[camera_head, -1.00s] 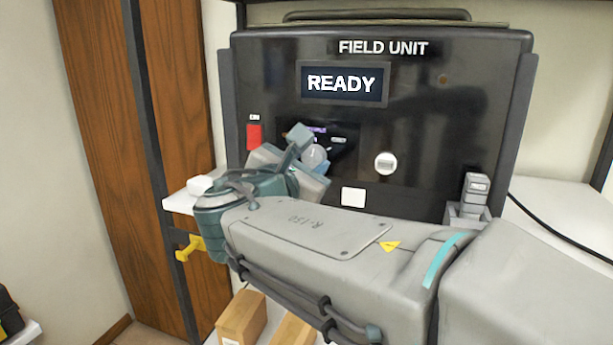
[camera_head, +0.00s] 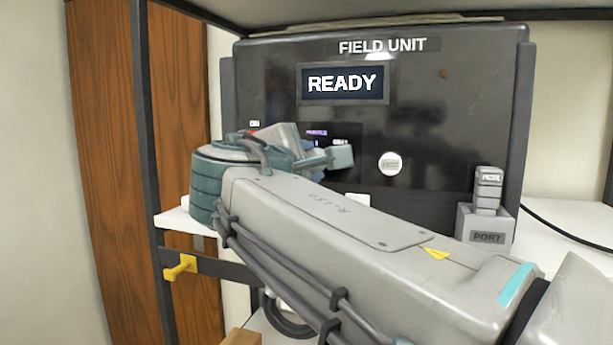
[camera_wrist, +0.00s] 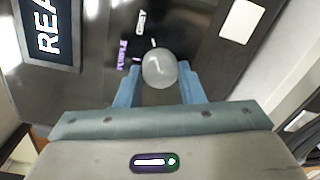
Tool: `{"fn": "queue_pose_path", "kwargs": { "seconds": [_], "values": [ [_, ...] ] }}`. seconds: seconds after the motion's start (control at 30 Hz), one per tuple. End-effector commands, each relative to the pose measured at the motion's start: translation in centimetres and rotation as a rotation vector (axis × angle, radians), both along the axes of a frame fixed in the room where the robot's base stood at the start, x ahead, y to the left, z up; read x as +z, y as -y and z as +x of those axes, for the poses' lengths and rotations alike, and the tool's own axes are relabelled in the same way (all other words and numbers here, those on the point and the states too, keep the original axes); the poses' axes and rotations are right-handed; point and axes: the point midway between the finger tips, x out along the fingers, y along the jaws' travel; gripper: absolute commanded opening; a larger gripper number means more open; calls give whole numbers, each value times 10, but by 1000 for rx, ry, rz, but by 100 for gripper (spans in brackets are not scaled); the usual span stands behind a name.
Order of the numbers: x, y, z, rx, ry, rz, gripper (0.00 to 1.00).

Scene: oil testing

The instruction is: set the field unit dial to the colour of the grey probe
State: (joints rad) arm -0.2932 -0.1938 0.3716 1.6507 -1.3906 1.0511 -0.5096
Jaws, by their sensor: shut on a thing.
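The field unit (camera_head: 440,120) is a dark upright panel whose screen reads READY. Its round grey dial (camera_wrist: 159,67) shows in the wrist view, with a PURPLE label (camera_wrist: 121,55) lit purple and a GREY label (camera_wrist: 141,23) in white. In the head view my gripper (camera_head: 318,165) covers the dial. My gripper's blue fingers (camera_wrist: 159,73) stand on either side of the dial and are shut on it. A faint line shows on the dial's face; I cannot tell exactly which label it points to. A grey probe (camera_head: 488,188) stands upright in the PORT holder (camera_head: 487,237); its small label is unreadable.
A round white button (camera_head: 390,164) sits right of the dial on the panel. A yellow hook (camera_head: 181,267) sticks out from the shelf frame at the left. A black cable (camera_head: 565,240) runs over the white shelf at the right. My forearm covers the panel's lower part.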

Motion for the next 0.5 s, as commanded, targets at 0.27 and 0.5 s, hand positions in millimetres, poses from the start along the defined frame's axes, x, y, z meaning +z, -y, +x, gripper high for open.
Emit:
{"fn": "queue_pose_path", "kwargs": {
  "seconds": [0.27,0.5],
  "values": [
    [-1,0,0,0,16,49,12],
    [0,0,0,0,18,53,12]
  ]
}}
